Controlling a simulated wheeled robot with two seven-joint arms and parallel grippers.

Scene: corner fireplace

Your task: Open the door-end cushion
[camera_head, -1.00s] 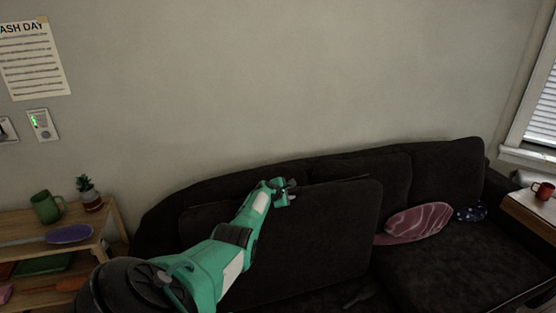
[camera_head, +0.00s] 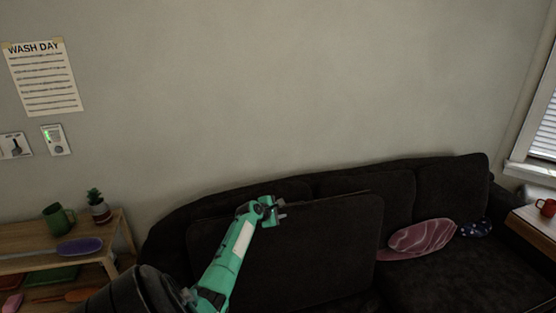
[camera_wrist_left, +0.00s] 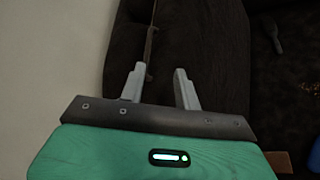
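The dark cushion (camera_head: 320,250) at the left end of the sofa stands raised on edge as a broad panel, close in front of the backrest. My left gripper (camera_head: 280,209) is at its top edge. In the left wrist view the two pale fingers (camera_wrist_left: 160,88) are apart, with the dark cushion (camera_wrist_left: 215,50) below and between them. The left finger is close to the narrow gap along the cushion's edge; whether it touches cannot be told. The space beneath the cushion is mostly hidden in the head view. My right gripper is not in view.
A pink striped pillow (camera_head: 421,239) and a dark blue spotted item (camera_head: 475,229) lie on the sofa's right part. A wooden shelf (camera_head: 112,229) with a green mug (camera_head: 58,219) and potted plant (camera_head: 98,207) stands left. A side table (camera_head: 535,222) with a red mug (camera_head: 547,207) is at right.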

